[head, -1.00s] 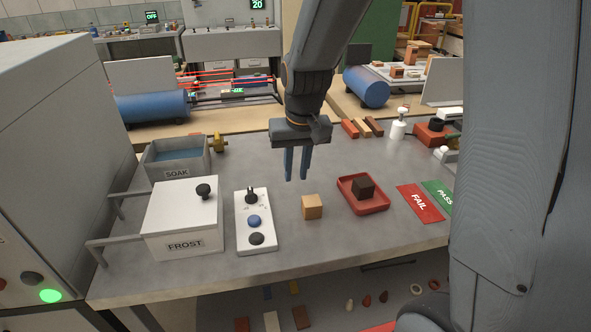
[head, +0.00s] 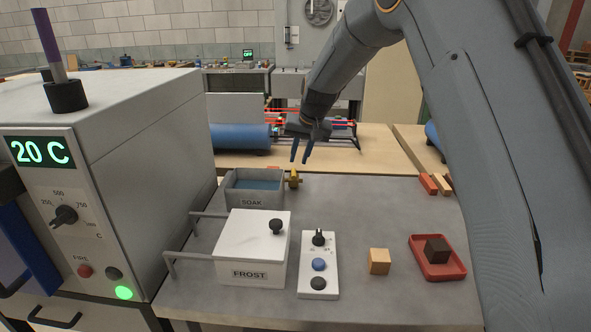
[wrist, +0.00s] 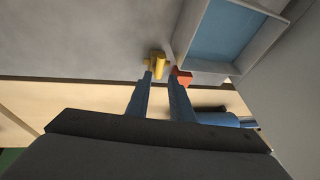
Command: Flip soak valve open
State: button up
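The SOAK tank (head: 255,202) is a grey open box with blue water, at the back of the grey table. The soak valve (head: 294,179) is a small brass-yellow fitting at the tank's right side. My gripper (head: 300,157) is above and near the valve in the head view, with its two blue fingers pointing down and apart, nothing between them. In the wrist view my gripper (wrist: 160,75) has the yellow valve (wrist: 157,61) just beyond its fingertips. The SOAK tank (wrist: 227,38) is at the upper right there. Whether the fingers touch the valve I cannot tell.
A white FROST box (head: 252,250) stands in front of the tank, with a control panel (head: 318,262) to its right. A tan cube (head: 379,261) and a red tray (head: 437,262) holding a dark cube lie farther right. A kiln (head: 110,170) stands at left.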

aim_at(294, 173)
jog(key=shift+p+x, duration=0.9)
jog(key=shift+x, duration=2.6)
jog(key=shift+c, duration=0.3)
grip_shut()
